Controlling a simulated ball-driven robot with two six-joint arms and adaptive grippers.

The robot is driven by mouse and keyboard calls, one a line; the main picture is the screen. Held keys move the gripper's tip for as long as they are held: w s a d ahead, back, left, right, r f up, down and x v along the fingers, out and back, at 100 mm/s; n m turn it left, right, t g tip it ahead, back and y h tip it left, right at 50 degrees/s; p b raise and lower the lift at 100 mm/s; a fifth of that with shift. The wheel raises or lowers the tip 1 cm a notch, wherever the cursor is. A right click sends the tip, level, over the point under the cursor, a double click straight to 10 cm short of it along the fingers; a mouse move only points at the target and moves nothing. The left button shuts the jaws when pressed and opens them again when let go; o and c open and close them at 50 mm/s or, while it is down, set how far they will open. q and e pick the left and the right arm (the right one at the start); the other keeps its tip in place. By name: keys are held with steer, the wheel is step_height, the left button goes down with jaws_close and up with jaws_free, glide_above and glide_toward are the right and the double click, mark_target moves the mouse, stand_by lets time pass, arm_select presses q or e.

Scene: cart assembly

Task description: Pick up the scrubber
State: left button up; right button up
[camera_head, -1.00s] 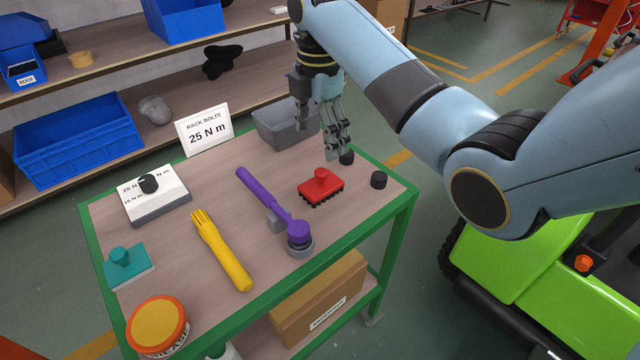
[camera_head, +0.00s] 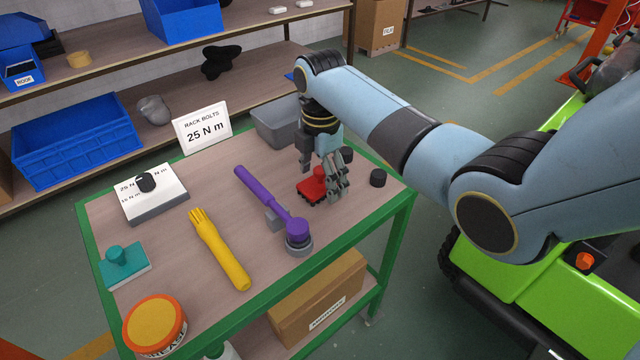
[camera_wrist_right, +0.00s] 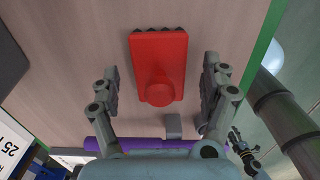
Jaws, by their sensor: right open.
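The red scrubber (camera_head: 312,186), a block with a round knob on top and dark bristles below, stands on the cart's wooden top. My right gripper (camera_head: 333,190) is low over it in the head view, partly covering its right side. In the right wrist view the scrubber (camera_wrist_right: 160,70) lies between the two spread fingers of my right gripper (camera_wrist_right: 161,80), with a gap on each side. The gripper is open and empty. What looks like my left gripper (camera_wrist_right: 238,136) shows small at lower right in the wrist view; its jaw state is unclear.
A purple wrench-like tool (camera_head: 268,197) lies left of the scrubber. Black cylinders (camera_head: 378,177) stand to its right, and a grey bin (camera_head: 274,124) behind. A yellow tool (camera_head: 220,250), teal block (camera_head: 123,265) and grease tub (camera_head: 155,322) are farther left. The green cart edge (camera_head: 365,232) is close.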

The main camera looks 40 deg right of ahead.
mark_target(320, 168)
steer(key=c, duration=1.3)
steer(key=shift+r, duration=0.55)
step_height(320, 168, up, 3)
steer(key=shift+w+f+p, duration=0.1)
steer(key=shift+p, duration=0.2)
steer(key=s+d+r, duration=0.2)
steer(key=s, duration=0.1)
steer(key=s+d+r+p, duration=0.1)
steer(key=s+d+r, duration=0.1)
steer(key=s, duration=0.1)
steer(key=s+d+r, duration=0.2)
steer(key=s+r, duration=0.1)
steer(key=s, duration=0.1)
steer(key=shift+d+r, duration=0.1)
steer(key=shift+d, duration=0.15)
